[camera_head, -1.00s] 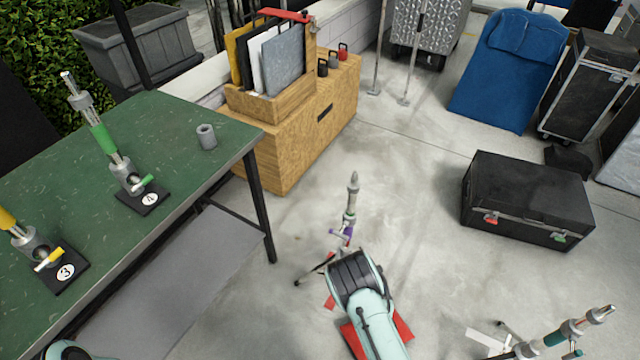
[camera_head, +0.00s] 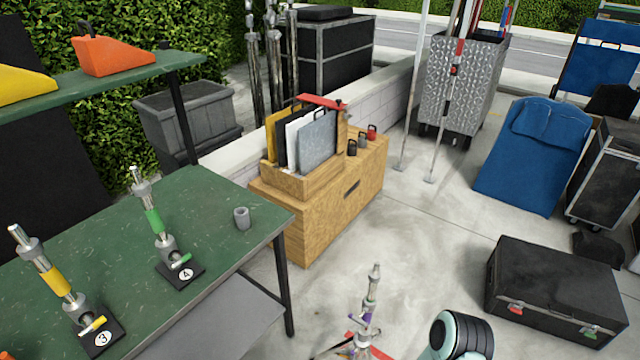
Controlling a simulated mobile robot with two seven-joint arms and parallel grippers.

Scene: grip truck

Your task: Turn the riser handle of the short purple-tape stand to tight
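The short purple-tape stand (camera_head: 369,300) stands on the concrete floor at the bottom centre. No fingers of my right gripper show. My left gripper is out of view.
A green table (camera_head: 110,240) at left holds stands marked 3 (camera_head: 60,285) and 4 (camera_head: 165,240). A wooden cabinet (camera_head: 320,225) is behind the purple-tape stand. A black case (camera_head: 555,285) is at right. Open floor lies between cabinet and case.

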